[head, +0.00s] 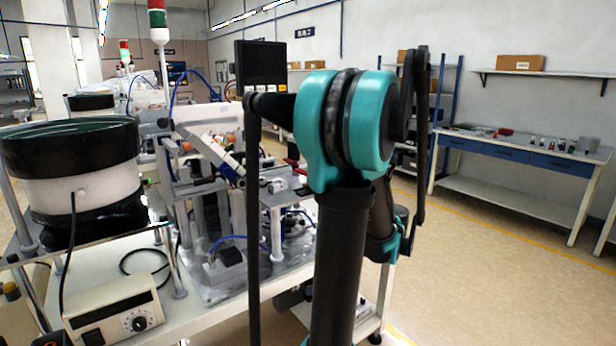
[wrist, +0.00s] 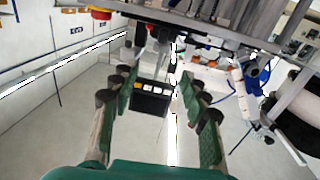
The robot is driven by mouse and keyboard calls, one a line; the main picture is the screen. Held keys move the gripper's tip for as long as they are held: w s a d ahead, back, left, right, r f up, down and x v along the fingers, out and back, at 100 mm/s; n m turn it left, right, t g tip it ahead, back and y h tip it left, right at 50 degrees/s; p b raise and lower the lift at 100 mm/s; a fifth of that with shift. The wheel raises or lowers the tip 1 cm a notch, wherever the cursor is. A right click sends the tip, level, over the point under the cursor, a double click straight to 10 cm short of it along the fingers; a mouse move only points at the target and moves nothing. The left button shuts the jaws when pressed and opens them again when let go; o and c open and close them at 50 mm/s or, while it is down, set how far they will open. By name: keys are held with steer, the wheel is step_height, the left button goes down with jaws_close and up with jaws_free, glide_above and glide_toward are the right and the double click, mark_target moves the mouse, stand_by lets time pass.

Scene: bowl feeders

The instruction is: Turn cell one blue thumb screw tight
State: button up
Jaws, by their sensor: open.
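I cannot clearly make out the blue thumb screw in either view. A small blue part (wrist: 256,76) shows at the right in the wrist view, beside a white tube, but I cannot tell whether it is a screw or hose. My gripper (wrist: 158,84) is open, with its green fingers spread and nothing between the tips. It is hidden in the head view behind my arm. The feeder cell (head: 215,185), with its metal plates and blue hoses, stands left of my arm in the head view. Parts of it are hidden by my arm.
A black bowl feeder (head: 70,150) and a cream control box (head: 113,310) stand at the left. A black display box (head: 261,64) rises behind the cell, and it also shows beyond my fingers (wrist: 150,103). The floor (head: 490,235) at the right is clear, before a workbench (head: 535,158).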

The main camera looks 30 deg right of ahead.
steer(key=w, duration=0.5)
steer(key=w+a, duration=0.1)
steer(key=w, duration=0.5)
steer(key=w+a, duration=0.1)
steer(key=w, duration=0.5)
steer(key=shift+c, duration=0.5)
steer(key=shift+s, duration=0.1)
jaws_close()
